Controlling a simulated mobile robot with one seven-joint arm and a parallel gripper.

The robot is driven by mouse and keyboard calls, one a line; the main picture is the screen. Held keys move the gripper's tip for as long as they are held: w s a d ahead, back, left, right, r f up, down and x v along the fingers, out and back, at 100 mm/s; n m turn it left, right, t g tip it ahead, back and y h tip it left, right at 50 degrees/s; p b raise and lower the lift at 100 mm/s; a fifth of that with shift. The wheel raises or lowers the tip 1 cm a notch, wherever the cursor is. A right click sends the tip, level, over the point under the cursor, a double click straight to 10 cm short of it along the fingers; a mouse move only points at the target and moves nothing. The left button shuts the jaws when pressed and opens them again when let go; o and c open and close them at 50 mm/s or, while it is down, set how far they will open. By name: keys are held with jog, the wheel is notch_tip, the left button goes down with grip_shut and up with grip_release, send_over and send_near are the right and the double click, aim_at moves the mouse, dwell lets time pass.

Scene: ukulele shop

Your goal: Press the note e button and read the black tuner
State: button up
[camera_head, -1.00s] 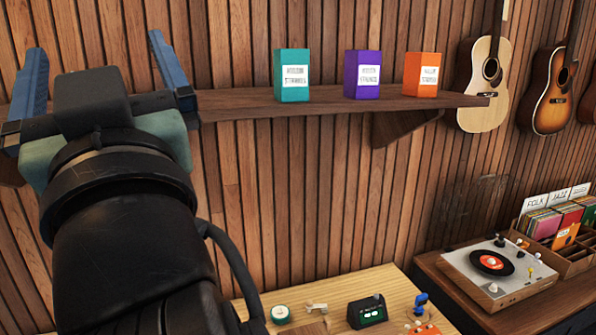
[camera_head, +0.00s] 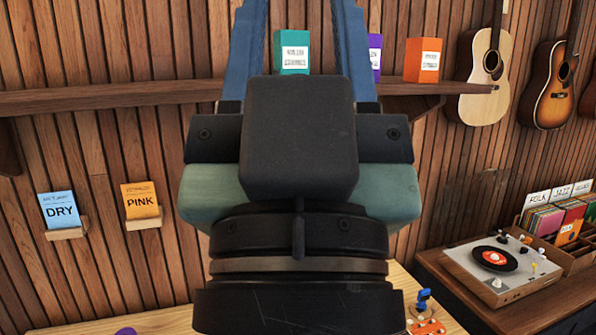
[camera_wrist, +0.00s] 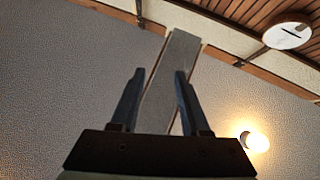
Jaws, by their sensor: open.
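My gripper (camera_head: 300,12) is raised high in the middle of the head view, fingers pointing up, open and empty. It also shows open in the wrist view (camera_wrist: 160,72), which looks up at the wall and ceiling. The black tuner is not visible now; my arm covers the part of the wooden workbench (camera_head: 160,322) where a small dark device stood earlier. No button marked for note e can be made out. A small orange item (camera_head: 426,327) and a blue item (camera_head: 424,299) show at the bench's right end, partly cut off or small.
A wall shelf (camera_head: 100,100) holds teal (camera_head: 292,61), purple (camera_head: 375,59) and orange (camera_head: 424,60) boxes, partly behind my fingers. Guitars (camera_head: 487,75), a record player (camera_head: 500,270) and a record crate (camera_head: 570,225) are right.

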grip_shut()
dwell(1.2)
